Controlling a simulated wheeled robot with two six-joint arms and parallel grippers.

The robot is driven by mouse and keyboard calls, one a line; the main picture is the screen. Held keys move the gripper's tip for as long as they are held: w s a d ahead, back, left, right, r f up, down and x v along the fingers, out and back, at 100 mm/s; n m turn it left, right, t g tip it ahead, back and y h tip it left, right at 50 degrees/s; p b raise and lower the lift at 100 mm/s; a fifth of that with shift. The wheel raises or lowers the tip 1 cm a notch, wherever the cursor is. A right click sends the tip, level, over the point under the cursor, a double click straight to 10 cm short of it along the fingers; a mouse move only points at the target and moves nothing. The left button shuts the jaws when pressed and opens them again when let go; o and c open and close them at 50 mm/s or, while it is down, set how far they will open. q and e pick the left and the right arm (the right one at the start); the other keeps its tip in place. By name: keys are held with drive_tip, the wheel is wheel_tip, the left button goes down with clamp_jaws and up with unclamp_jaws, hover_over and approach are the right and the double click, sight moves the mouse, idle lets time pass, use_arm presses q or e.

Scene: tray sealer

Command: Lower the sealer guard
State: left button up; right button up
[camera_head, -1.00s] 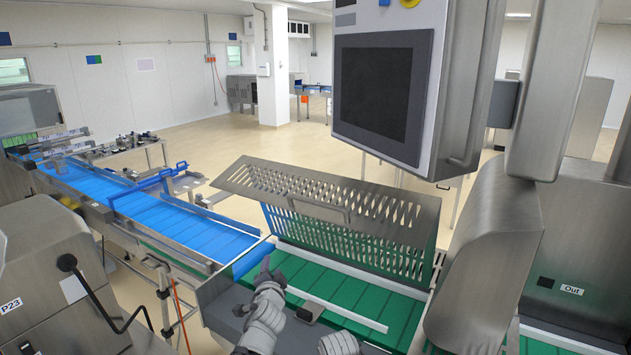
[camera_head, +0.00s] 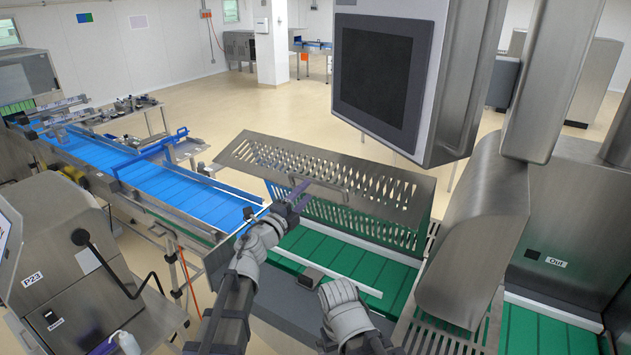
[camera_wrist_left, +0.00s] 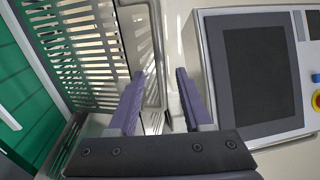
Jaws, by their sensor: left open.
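The sealer guard (camera_head: 270,158) is a slotted grey metal cover. It stands raised over the green conveyor, with a sloped top panel and a slotted front panel. A bar handle (camera_head: 328,187) sits on it. My left gripper (camera_head: 302,193) is open at the left end of this handle. In the left wrist view, the purple fingers of my left gripper (camera_wrist_left: 160,80) are apart, and the handle (camera_wrist_left: 157,50) reaches in between their tips. I cannot tell whether they touch it. My right arm shows low in the head view, but its fingers do not show.
A control screen (camera_head: 375,75) hangs above and right of the guard; it also shows in the left wrist view (camera_wrist_left: 262,75). A rounded metal housing (camera_head: 475,240) stands to the right. A blue conveyor (camera_head: 180,195) runs at left. Green conveyor (camera_head: 335,250) lies below the guard.

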sight(316, 182)
use_arm(q)
drive_tip(key=x, duration=0.6)
drive_tip(key=shift+w+p, duration=0.15)
drive_tip(key=shift+p, duration=0.2)
clamp_jaws()
idle(1.0)
